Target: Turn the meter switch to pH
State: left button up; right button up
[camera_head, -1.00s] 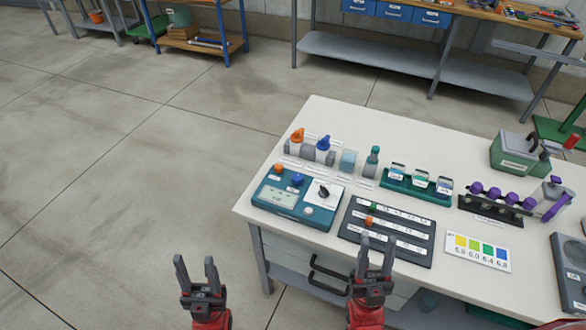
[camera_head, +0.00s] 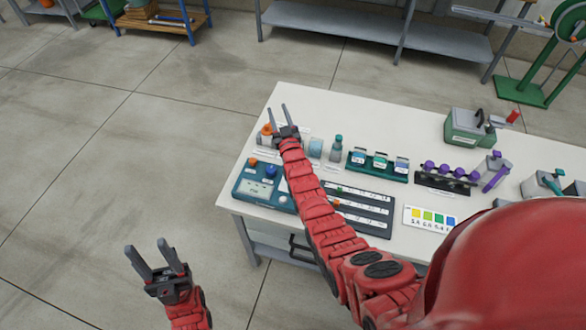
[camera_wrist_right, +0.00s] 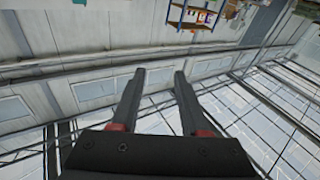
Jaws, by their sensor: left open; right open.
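The meter (camera_head: 260,188) is a teal box with a grey display at the left front of the white table. An orange and a blue knob stand on its back edge. My right arm crosses over its right part, so its black switch on the white panel is hidden. My right gripper (camera_head: 278,109) is open and empty above the back left of the table, beyond the meter, with its fingers pointing away. It also shows open in the right wrist view (camera_wrist_right: 159,72). My left gripper (camera_head: 146,245) is open and empty over the floor, left of the table.
Behind the meter stand an orange-topped item (camera_head: 267,129) and small bottles. To its right lie a dark labelled panel (camera_head: 370,212), a teal rack (camera_head: 378,168), purple-capped items (camera_head: 445,170) and a colour chart (camera_head: 429,219). The floor on the left is clear.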

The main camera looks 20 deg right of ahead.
jog(key=w+f+g, duration=0.6)
jog(key=w+g, duration=0.1)
jog(key=s+d+r+n+g, duration=0.1)
jog(key=s+r+g, duration=0.2)
jog(key=s+g, duration=0.5)
jog(key=s+r+g, duration=0.3)
jog(key=s+g, duration=0.2)
jog(key=s, duration=0.6)
jog(key=f+b, duration=0.1)
jog(key=f, duration=0.4)
jog(key=f+b, duration=0.1)
jog(key=f, duration=0.4)
jog(key=f+b, duration=0.2)
jog(key=f, duration=0.3)
jog(key=shift+s+d+f, duration=0.15)
jog(key=shift+s+d, duration=0.05)
jog(key=shift+s, duration=0.2)
jog(key=shift+w+f, duration=0.1)
jog(key=shift+f, duration=0.65)
grip_shut()
